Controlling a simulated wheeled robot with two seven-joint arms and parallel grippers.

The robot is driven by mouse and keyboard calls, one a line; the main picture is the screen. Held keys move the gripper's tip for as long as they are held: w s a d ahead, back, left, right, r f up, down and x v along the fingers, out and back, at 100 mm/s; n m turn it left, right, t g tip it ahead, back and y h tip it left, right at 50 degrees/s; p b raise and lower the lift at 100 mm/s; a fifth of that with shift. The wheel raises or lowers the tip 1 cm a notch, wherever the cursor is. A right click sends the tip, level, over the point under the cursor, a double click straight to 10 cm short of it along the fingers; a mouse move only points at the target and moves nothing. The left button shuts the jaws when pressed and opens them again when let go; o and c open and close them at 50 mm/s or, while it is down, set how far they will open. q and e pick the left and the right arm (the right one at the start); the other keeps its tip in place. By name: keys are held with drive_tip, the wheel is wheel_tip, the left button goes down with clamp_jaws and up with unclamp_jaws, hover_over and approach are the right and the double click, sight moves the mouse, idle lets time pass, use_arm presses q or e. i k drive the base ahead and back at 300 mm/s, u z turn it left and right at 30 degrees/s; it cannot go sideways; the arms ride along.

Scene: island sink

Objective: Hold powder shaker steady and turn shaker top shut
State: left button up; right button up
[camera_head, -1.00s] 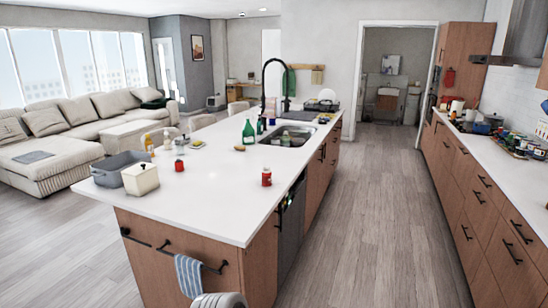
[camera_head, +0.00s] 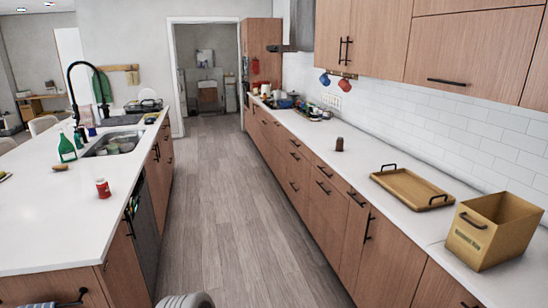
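A small dark brown shaker-like container (camera_head: 339,144) stands upright on the right-hand counter. It is too small to tell whether its top is open or shut. A red container with a pale band (camera_head: 103,188) stands on the island near its right edge. I cannot tell from here which of them is the powder shaker. Neither of my grippers shows in this view.
A wooden tray with black handles (camera_head: 412,187) and a tan box (camera_head: 492,231) sit on the right counter (camera_head: 365,165). The island (camera_head: 60,225) holds a green bottle (camera_head: 67,148) near the sink (camera_head: 113,146). The wooden floor (camera_head: 225,200) between is clear.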

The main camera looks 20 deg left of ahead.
sight(100, 180)
drive_tip(key=u, duration=0.25)
drive_tip(key=i, duration=2)
drive_tip(key=u, duration=0.9)
drive_tip(key=i, duration=1.65)
drive_tip(key=u, duration=1.15)
